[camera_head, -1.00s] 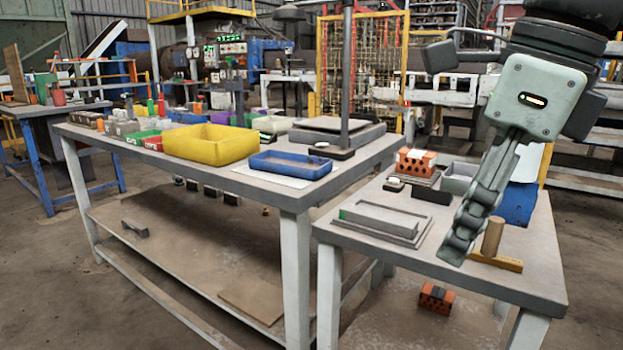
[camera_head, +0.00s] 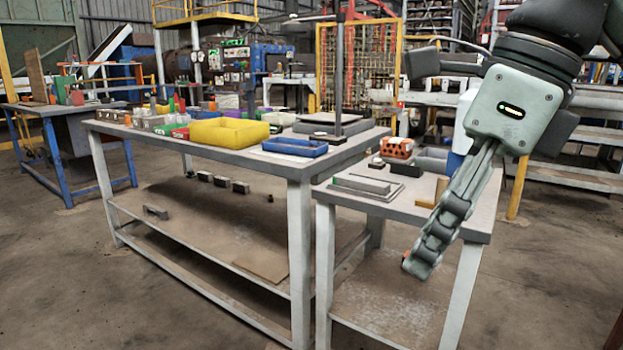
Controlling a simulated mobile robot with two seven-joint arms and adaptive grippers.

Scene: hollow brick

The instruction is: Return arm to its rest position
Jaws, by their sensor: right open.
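My right gripper (camera_head: 420,264) hangs down on the right side of the head view, with its pale green housing above. Its fingers slant down to the left, open and seen edge-on, with nothing visible between them. They overlap the right part of the small table (camera_head: 462,224) in the picture and reach below its front edge. My left arm and gripper are not in view. An orange hollow brick (camera_head: 397,147) sits at the back of the small table. A bit of orange (camera_head: 406,256) shows beside the fingertips, mostly hidden behind them.
A long workbench (camera_head: 290,168) on the left carries a yellow bin (camera_head: 228,133) and a blue tray (camera_head: 295,147). The small table holds a grey tray (camera_head: 365,186) and a wooden piece (camera_head: 441,189). Open floor (camera_head: 560,260) lies at the right.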

